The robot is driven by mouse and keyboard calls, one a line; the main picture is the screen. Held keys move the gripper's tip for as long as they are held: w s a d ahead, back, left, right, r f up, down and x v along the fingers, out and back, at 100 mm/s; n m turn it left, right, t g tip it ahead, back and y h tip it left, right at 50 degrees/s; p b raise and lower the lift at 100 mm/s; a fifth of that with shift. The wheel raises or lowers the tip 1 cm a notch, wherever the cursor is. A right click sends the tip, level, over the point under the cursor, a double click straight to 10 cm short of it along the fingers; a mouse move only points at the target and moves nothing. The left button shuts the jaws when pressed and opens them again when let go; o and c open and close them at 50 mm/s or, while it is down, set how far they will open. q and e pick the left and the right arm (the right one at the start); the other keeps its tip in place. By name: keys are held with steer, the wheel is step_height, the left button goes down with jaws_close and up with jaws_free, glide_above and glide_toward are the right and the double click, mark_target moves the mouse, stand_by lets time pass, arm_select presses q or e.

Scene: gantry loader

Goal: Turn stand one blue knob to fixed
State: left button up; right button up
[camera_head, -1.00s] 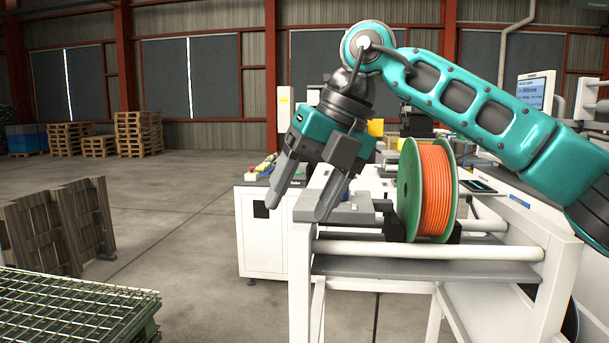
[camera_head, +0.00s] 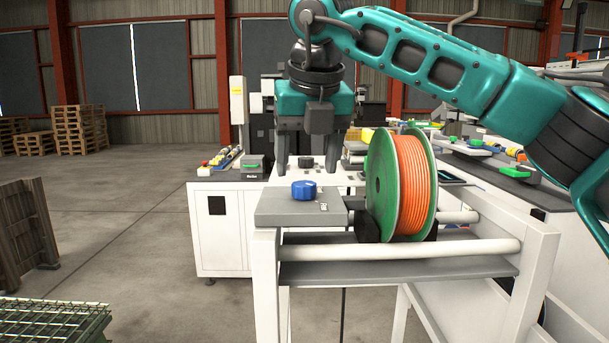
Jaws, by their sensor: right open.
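The blue knob (camera_head: 303,190) sits on the grey top plate (camera_head: 285,210) at the left end of a white stand (camera_head: 265,275). Small white markings lie on the plate just right of the knob. My right gripper (camera_head: 307,165) points down with its two fingers spread, above and apparently a little behind the knob. Nothing is between its fingertips except a dark round part seen in the background. The fingers do not appear to touch the knob. My left gripper is not in view.
A green-flanged spool of orange cable (camera_head: 412,188) stands on the same stand, close right of the knob. A white cabinet (camera_head: 230,240) with machinery is behind. A green mesh crate (camera_head: 50,320) is at the lower left.

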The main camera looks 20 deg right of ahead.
mark_target(304, 183)
steer(key=shift+x, duration=1.75)
steer(key=c, duration=1.1)
steer(key=shift+o, duration=0.2)
